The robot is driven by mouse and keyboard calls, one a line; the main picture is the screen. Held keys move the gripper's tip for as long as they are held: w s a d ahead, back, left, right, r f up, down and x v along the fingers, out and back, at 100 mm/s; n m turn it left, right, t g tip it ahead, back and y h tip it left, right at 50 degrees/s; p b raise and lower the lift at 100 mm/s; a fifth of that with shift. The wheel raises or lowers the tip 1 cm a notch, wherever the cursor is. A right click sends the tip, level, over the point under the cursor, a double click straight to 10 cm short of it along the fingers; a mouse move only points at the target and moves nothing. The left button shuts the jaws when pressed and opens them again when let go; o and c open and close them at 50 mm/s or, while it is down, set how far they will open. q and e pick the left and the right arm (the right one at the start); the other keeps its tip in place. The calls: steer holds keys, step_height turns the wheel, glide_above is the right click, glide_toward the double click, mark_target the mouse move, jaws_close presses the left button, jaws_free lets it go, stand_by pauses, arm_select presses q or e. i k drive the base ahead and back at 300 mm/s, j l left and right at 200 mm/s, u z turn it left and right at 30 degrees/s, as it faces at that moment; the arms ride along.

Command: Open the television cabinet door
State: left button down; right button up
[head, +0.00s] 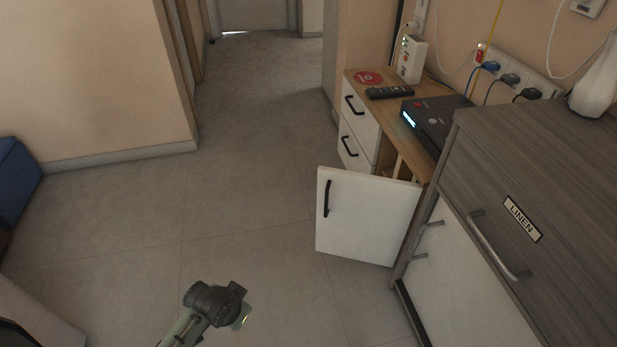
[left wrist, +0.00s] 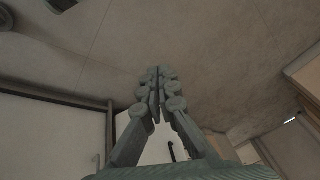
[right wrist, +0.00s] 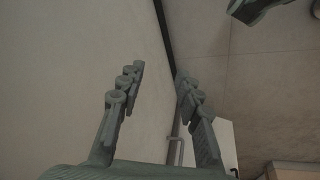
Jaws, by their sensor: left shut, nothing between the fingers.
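The television cabinet (head: 391,90) is a low wooden unit with white fronts, right of centre in the head view. Its white door (head: 370,215) with a black handle (head: 327,198) stands swung well out from the body, and part of the inside shows behind it. My left arm is low in the head view, apart from the door. In the left wrist view my left gripper (left wrist: 155,74) is shut and empty, with a white panel and dark handle (left wrist: 172,151) partly hidden behind its fingers. My right gripper (right wrist: 158,75) is open and empty in the right wrist view.
A grey linen cabinet (head: 540,185) with metal handles stands close on the right, just beside the open door. A set-top box (head: 437,122), remote (head: 390,92) and red disc (head: 368,78) lie on the television cabinet. The floor (head: 250,190) left of the door is clear.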

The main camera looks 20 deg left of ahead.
mark_target(361, 217)
steer(key=z, duration=0.8)
steer(key=j+z, duration=0.35)
steer(key=j, duration=0.25)
steer(key=j+z, duration=0.35)
steer(key=j, duration=0.25)
steer(key=k+j+z, duration=0.1)
steer(key=j+z, duration=0.2)
steer(key=j, duration=0.8)
